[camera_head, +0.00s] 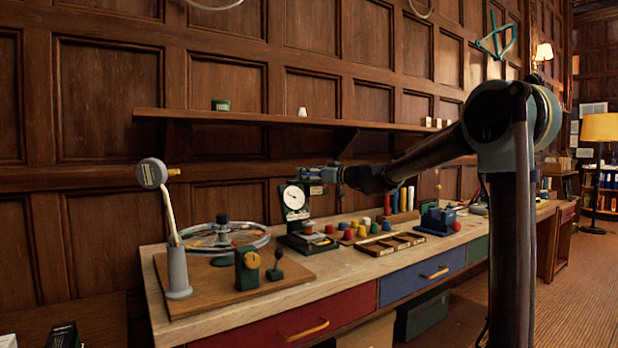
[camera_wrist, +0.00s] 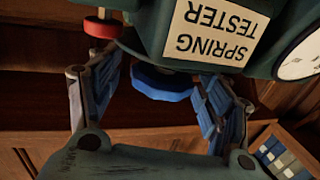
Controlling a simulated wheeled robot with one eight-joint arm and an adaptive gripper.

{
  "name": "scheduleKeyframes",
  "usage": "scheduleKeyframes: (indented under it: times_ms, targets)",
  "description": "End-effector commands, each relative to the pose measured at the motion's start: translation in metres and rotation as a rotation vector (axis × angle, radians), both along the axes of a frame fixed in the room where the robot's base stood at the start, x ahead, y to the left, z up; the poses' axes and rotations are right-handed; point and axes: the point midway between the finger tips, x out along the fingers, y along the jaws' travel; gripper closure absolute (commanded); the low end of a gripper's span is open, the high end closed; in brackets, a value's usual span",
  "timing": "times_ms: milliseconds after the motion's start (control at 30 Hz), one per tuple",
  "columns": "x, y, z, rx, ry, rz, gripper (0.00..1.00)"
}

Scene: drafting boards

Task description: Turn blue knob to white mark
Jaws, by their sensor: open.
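The spring tester (camera_head: 293,212) stands on the bench in the head view, dark green with a white dial. In the wrist view its body and its "SPRING TESTER" label (camera_wrist: 215,32) appear upside down. The blue knob (camera_wrist: 163,84) sits on the tester's underside in that picture. My gripper (camera_wrist: 160,92) is open, with one finger on each side of the knob and visible gaps on both sides. In the head view my gripper (camera_head: 320,174) is at the tester's upper right, and I cannot make out the knob there. I see no white mark clearly in either view.
A red round part (camera_wrist: 102,27) is close to the left finger. Several coloured caps and a wooden tray (camera_head: 385,243) lie right of the tester. A shelf (camera_head: 270,117) runs above.

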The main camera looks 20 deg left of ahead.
Motion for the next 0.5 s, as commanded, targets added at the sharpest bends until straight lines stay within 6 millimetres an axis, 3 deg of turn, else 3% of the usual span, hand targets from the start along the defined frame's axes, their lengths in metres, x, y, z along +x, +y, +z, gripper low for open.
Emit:
scheduleKeyframes:
  times_ms: [433, 467, 500]
  targets:
    - [0.0040, 0.0098, -0.0001, 0.000, 0.000, 0.001, 0.29]
    - [0.0040, 0.0098, -0.0001, 0.000, 0.000, 0.001, 0.31]
    - [0.0040, 0.0097, -0.0001, 0.000, 0.000, 0.001, 0.40]
